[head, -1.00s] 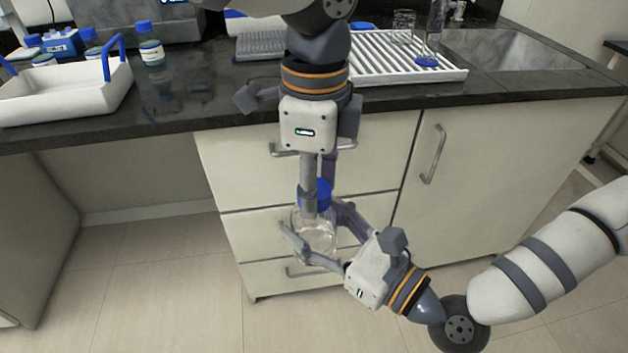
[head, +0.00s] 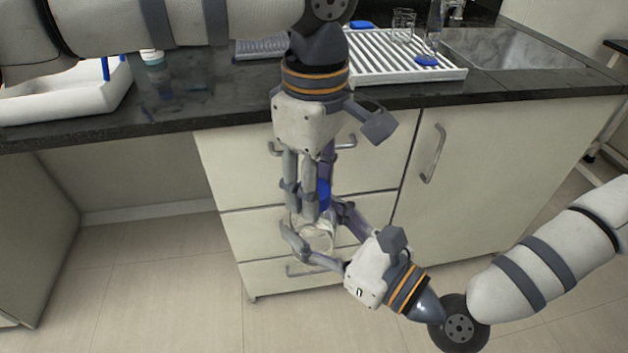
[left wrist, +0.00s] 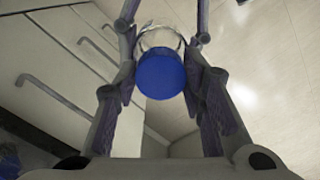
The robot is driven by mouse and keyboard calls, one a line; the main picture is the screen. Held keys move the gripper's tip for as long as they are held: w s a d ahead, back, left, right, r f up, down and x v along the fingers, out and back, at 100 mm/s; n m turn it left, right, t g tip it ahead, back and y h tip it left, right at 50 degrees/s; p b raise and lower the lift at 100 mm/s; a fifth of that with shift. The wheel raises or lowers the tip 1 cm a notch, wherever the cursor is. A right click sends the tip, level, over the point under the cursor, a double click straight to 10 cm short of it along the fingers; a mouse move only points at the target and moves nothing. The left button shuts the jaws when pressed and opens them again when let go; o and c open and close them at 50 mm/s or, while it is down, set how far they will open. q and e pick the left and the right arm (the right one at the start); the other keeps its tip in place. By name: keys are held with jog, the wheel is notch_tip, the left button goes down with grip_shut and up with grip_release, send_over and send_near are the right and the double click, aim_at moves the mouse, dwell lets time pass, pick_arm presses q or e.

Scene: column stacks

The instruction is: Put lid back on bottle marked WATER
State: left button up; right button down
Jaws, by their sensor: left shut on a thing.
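The blue lid (head: 324,192) sits at the top of a clear glass bottle (head: 318,238), held in the air before the drawers. My left gripper (head: 308,208) points down from above and is shut on the lid. In the left wrist view the lid (left wrist: 160,76) is between the two fingers, with the glass shoulder of the bottle (left wrist: 160,38) behind it. My right gripper (head: 314,234) reaches in from the lower right, its fingers around the bottle's body. No WATER marking is readable. The left fingers partly hide the lid and bottle neck.
A dark counter (head: 200,105) runs behind, with a white drying rack (head: 385,65), glassware, a sink (head: 510,50) and a white carrier tray (head: 70,95). Drawers and a cabinet (head: 480,160) with bar handles stand close behind the bottle. The floor in front is clear.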

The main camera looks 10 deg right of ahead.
pick_arm(q)
jog(key=m, duration=0.5)
jog(key=o, duration=1.3)
jog(key=shift+c, duration=0.2)
jog(key=shift+r, duration=0.1)
notch_tip(320, 180, up, 4)
jog(key=shift+r, duration=0.2)
jog(key=shift+c, duration=0.2)
